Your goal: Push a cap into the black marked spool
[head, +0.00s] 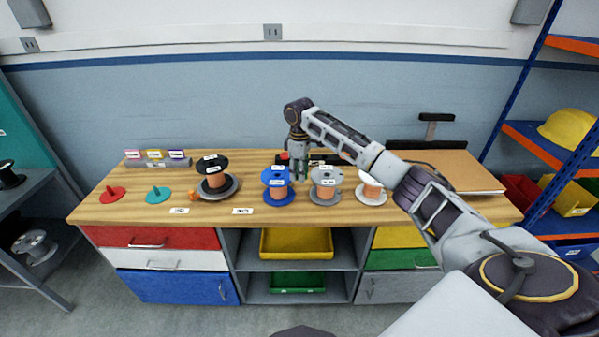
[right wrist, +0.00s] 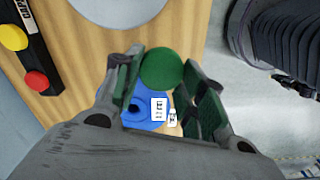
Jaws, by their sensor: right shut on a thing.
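In the right wrist view, my right gripper (right wrist: 163,85) is shut on a round green cap (right wrist: 162,67). The blue spool (right wrist: 145,112) shows beyond the fingers, partly hidden. A red cap (head: 112,194) and a teal cap (head: 158,194) lie at the bench's left. My left gripper is out of view.
A grey spool (head: 325,186) and a white-flanged spool (head: 371,191) stand to the right of the blue one. A black button box (right wrist: 28,45) is at the back. A small label holder (head: 157,158) stands back left. Paper labels (head: 242,211) lie along the front edge.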

